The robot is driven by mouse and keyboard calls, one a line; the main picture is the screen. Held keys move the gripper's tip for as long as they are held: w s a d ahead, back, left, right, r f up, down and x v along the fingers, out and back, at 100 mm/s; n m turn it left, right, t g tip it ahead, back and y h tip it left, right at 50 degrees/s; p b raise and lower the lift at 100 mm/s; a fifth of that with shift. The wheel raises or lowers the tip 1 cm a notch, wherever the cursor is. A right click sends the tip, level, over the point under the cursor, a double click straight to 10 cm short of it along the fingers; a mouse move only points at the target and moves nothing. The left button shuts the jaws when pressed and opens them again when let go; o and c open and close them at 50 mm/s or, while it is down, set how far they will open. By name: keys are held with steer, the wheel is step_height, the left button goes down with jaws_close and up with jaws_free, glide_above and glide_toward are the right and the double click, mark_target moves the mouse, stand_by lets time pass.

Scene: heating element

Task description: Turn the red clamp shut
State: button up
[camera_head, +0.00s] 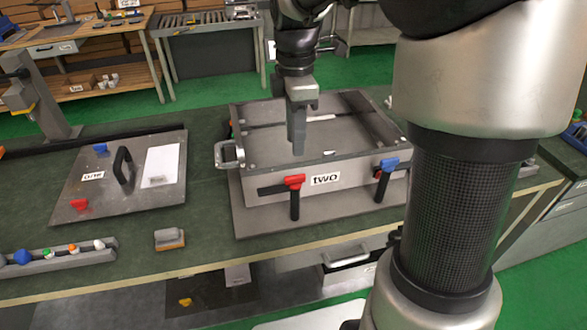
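The red clamp (294,182) is on the front face of the grey metal box (345,192), left of the white "two" label. One black bar of the clamp points left and another hangs straight down below the red part. A blue clamp (388,164) is on the same face to the right, with its black handle hanging down. My gripper (298,143) points down over the box's top, behind the red clamp and apart from it. Its fingers look close together, but I cannot tell whether they are open or shut.
A lid-like plate (75,188) marked "one", with a black handle, lies to the left. A small block (169,238) and a rack of coloured knobs (60,258) are near the front edge. The box has a metal side handle (229,155). Green bench surface is free between them.

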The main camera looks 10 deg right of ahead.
mark_target(295, 176)
step_height(295, 176, down, 10)
steer(key=shift+f+b, duration=0.15)
steer(key=shift+b, duration=0.25)
jaws_close()
